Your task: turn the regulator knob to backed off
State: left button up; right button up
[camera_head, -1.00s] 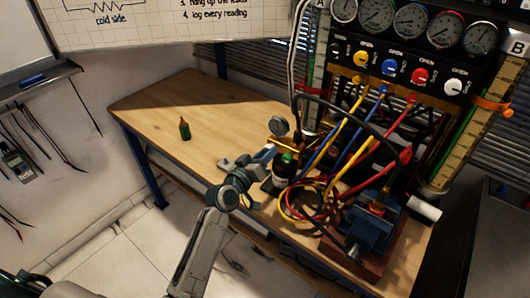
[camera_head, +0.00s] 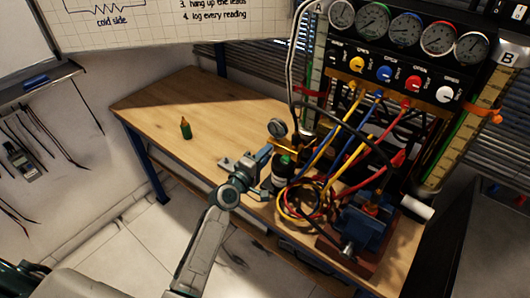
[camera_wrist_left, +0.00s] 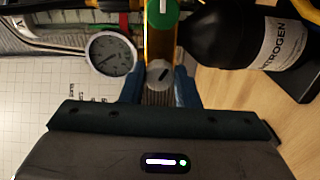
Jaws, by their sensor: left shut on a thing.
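The brass regulator (camera_head: 288,146) with its round gauge (camera_head: 277,128) stands near the table's front edge, beside the black nitrogen bottle (camera_head: 282,174). In the left wrist view the gauge (camera_wrist_left: 110,54), the brass body (camera_wrist_left: 160,38) and the bottle's label (camera_wrist_left: 281,44) show close up. My left gripper (camera_head: 266,153) is at the regulator's near end. In the left wrist view its dark fingers (camera_wrist_left: 158,92) are shut on the ribbed regulator knob (camera_wrist_left: 157,98), which shows between them. My right gripper is not in view.
Coiled yellow, blue and red hoses (camera_head: 306,200) and a blue vise (camera_head: 366,226) lie right of the bottle. The gauge panel (camera_head: 400,60) rises behind. A small green-and-orange bottle (camera_head: 186,128) stands on the otherwise clear left part of the table (camera_head: 200,95).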

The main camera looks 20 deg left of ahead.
pick_arm(q)
jog(key=n+p, duration=0.2)
jog(key=n, duration=0.3)
jog(key=shift+n, duration=0.3)
dwell(0.4)
jog(key=o, duration=1)
jog(key=shift+s, duration=0.1)
jog(key=b+v, duration=0.1)
jog(key=v, duration=0.9)
jog(key=shift+s+a+r+b, duration=0.1)
jog(key=shift+s+a+b, duration=0.05)
jog(key=shift+s+b, duration=0.2)
